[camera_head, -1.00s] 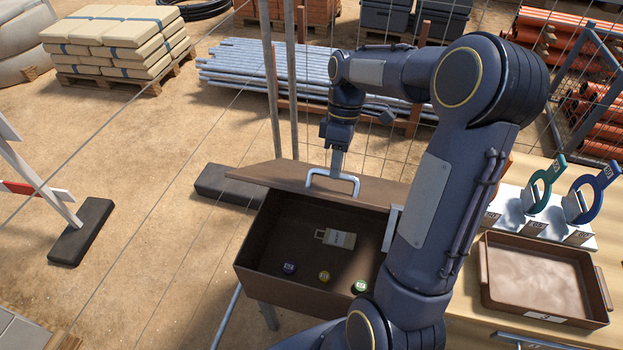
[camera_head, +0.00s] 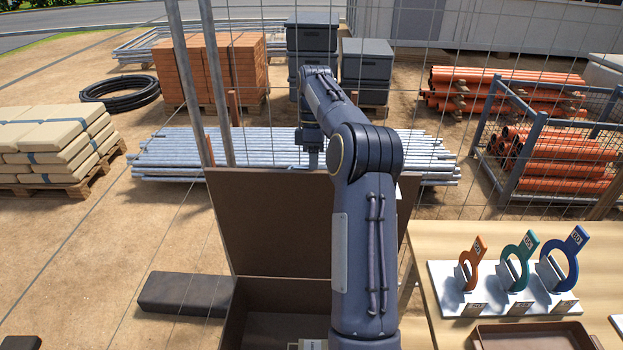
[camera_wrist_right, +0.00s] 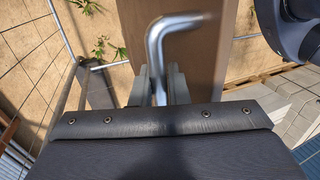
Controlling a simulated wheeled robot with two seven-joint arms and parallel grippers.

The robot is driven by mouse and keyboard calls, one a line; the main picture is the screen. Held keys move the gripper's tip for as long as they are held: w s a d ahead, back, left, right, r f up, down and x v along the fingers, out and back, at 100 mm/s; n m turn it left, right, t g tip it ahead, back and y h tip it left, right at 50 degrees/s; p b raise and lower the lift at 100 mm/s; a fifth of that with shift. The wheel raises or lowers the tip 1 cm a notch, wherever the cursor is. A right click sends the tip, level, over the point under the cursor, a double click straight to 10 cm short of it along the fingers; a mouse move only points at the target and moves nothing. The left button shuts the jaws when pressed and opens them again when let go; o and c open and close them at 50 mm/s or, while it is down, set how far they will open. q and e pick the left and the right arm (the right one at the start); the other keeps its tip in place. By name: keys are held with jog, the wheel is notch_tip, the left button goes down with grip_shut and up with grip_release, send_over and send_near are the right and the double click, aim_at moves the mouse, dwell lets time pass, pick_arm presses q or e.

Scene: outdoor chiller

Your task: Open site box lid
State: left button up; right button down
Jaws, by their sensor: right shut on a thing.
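The brown site box (camera_head: 262,325) stands at the lower middle of the head view, partly hidden behind my right arm. Its lid (camera_head: 268,225) stands up, with its inner face toward me. My right gripper is at the lid's top edge, mostly hidden in the head view. In the right wrist view my right gripper (camera_wrist_right: 160,90) is shut on the grey metal lid handle (camera_wrist_right: 165,32), with the brown lid (camera_wrist_right: 205,60) beyond it. My left gripper is in neither view.
To the right is a wooden bench (camera_head: 440,235) with a white rack (camera_head: 500,300) holding orange, teal and blue ring-shaped tags, and a brown tray (camera_head: 530,338). A wire mesh fence and steel pipes (camera_head: 170,160) lie behind the box. A dark block (camera_head: 185,294) lies at left.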

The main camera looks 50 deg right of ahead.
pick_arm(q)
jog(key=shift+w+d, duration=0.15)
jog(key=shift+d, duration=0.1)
pick_arm(e)
jog(key=shift+w+d+f, duration=0.25)
jog(key=shift+w+d, duration=0.25)
jog(key=shift+d, duration=0.1)
jog(key=shift+w+d+f, duration=0.2)
jog(key=shift+w+d, duration=0.3)
jog(key=shift+d, duration=0.1)
jog(key=c, duration=1.8)
grip_release()
jog(key=o, duration=0.4)
jog(key=shift+w+d, duration=0.1)
jog(key=shift+w, duration=0.05)
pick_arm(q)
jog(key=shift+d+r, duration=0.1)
pick_arm(e)
jog(key=shift+r, duration=0.15)
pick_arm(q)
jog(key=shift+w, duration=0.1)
